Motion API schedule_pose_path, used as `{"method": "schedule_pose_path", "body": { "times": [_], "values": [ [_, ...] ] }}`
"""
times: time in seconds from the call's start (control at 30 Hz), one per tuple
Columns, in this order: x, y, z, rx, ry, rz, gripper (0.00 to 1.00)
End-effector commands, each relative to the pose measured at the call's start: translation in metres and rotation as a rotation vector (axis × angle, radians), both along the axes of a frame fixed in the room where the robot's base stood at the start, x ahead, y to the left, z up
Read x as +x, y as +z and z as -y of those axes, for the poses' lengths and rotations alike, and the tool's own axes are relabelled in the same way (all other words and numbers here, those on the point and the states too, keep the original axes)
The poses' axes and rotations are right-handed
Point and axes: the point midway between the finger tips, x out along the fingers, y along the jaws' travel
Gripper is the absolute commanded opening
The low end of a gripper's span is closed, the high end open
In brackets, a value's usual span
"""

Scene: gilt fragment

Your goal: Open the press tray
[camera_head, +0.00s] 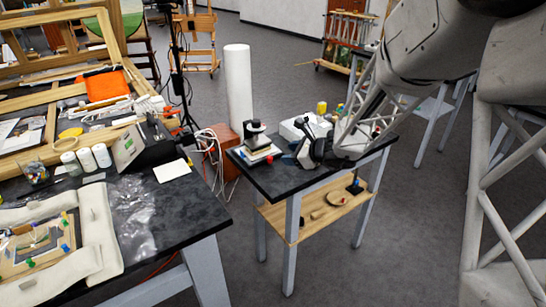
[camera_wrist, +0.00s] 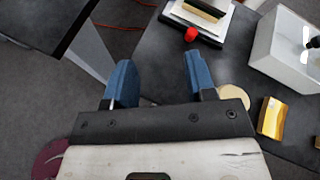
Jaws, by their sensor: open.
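The likely press (camera_head: 256,143) is a small device with a dark upper part on a light, layered base, at the left of the small dark table. A red knob (camera_wrist: 191,34) shows at the near edge of the light base (camera_wrist: 214,32), at the top of the wrist view; I take this for the tray's handle. The tray looks shut, though its seam is too small to make out. My gripper (camera_wrist: 159,60) is open, its two blue fingers apart with nothing between them. The knob lies ahead of the right finger, apart from it. The press's top is cut off in the wrist view.
A white box (camera_wrist: 280,55) stands right of the press, with a yellow block (camera_wrist: 271,117) and a pale round piece (camera_wrist: 234,97) nearer. The small table (camera_head: 275,181) has a wooden lower shelf (camera_head: 312,213). A white roll (camera_head: 238,90) stands behind. A cluttered workbench (camera_head: 190,212) is at left.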

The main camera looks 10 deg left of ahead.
Motion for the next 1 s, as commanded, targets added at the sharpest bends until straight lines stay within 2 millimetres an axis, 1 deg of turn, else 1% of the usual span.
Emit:
{"method": "schedule_pose_path", "body": {
  "times": [0.03, 0.2, 0.3, 0.4, 0.5, 0.67, 1.0],
  "values": [
    [0.01, -0.011, -0.005, 0.022, -0.031, -0.026, 0.51],
    [0.041, -0.041, -0.017, 0.103, -0.149, -0.109, 0.51],
    [0.057, -0.058, -0.023, 0.143, -0.211, -0.152, 0.51],
    [0.068, -0.072, -0.027, 0.176, -0.261, -0.186, 0.51],
    [0.076, -0.082, -0.03, 0.197, -0.295, -0.209, 0.51],
    [0.082, -0.087, -0.031, 0.212, -0.319, -0.224, 0.51],
    [0.082, -0.088, -0.031, 0.213, -0.321, -0.225, 0.51]
  ]
}}
